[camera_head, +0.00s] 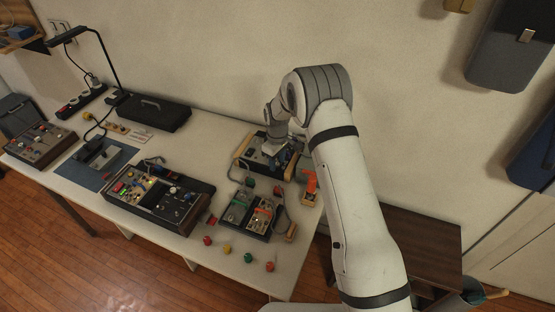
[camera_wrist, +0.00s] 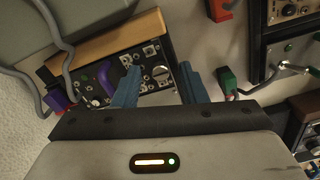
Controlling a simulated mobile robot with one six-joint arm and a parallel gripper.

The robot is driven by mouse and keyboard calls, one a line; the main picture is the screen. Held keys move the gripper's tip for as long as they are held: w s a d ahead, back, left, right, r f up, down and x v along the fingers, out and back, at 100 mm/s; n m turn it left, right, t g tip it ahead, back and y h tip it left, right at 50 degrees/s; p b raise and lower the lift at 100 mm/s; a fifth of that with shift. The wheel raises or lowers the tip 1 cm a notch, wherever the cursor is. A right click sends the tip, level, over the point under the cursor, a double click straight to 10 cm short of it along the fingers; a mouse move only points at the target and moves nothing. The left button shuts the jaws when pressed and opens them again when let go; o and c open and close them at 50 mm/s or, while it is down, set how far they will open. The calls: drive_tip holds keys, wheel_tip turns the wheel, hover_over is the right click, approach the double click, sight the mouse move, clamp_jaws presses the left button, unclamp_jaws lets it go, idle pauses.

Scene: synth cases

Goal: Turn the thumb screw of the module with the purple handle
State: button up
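In the wrist view a black module panel (camera_wrist: 148,52) with a wooden side strip lies below my gripper (camera_wrist: 161,70). A curved purple handle (camera_wrist: 107,78) stands on it, just left of my left finger. A small round metal screw or knob (camera_wrist: 160,72) shows between my two blue fingertips; I cannot tell for sure that it is the thumb screw. The fingers are apart, with nothing held between them. In the head view my gripper (camera_head: 275,152) is over the wood-sided unit (camera_head: 254,164) at the back right of the table, and my arm hides part of it.
A purple plug (camera_wrist: 58,100) with grey cables lies left of the panel. A green-tipped plug (camera_wrist: 227,80) is close to my right finger. Another black unit (camera_head: 236,213) sits in front. Several coloured knobs (camera_head: 248,257) line the table's front edge.

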drive_tip(key=shift+c, duration=0.6)
clamp_jaws()
